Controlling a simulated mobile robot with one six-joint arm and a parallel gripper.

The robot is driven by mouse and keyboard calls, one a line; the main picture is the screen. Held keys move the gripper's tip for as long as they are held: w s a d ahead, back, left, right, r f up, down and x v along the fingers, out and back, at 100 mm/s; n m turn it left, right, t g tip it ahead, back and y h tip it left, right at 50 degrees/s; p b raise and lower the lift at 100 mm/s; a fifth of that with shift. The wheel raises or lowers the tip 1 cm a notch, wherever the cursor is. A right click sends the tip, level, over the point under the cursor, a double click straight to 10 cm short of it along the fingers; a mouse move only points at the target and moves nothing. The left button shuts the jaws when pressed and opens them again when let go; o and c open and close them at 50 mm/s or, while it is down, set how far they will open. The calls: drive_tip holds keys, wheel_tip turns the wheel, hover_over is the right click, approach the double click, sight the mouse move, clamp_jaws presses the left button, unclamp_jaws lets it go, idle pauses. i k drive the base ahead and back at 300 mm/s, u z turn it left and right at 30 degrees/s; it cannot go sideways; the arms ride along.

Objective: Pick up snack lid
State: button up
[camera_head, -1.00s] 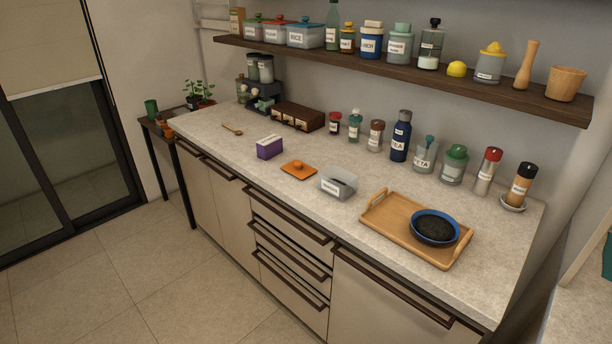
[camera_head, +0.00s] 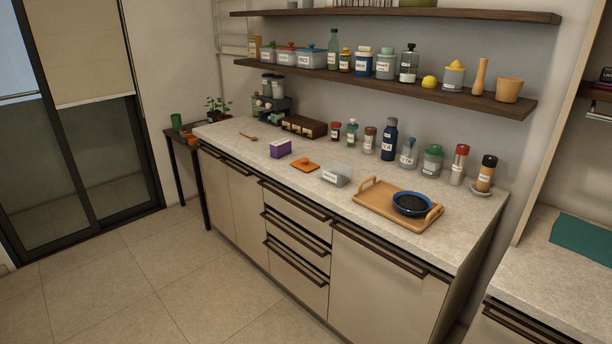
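An orange lid (camera_head: 305,164) with a small round knob lies flat on the light stone counter, knob up. It is likely the snack lid; I can read no label on it. A clear open container (camera_head: 337,174) with a white label stands just to its right. A purple and white box (camera_head: 281,149) stands just to its left. My gripper is not in view.
A wooden tray (camera_head: 365,205) with a blue bowl (camera_head: 412,203) stands to the right on the counter (camera_head: 240,147). Jars and bottles line the wall behind, such as a blue bottle (camera_head: 389,140). The floor (camera_head: 150,280) in front is clear.

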sight(303, 163)
drive_tip(key=k, duration=0.3)
drive_tip(key=u, duration=0.25)
drive_tip(key=i, duration=0.4)
drive_tip(key=u, duration=0.75)
drive_tip(key=i, duration=0.55)
drive_tip(key=u, duration=0.25)
drive_tip(key=i, duration=1.95)
drive_tip(key=z, duration=0.4)
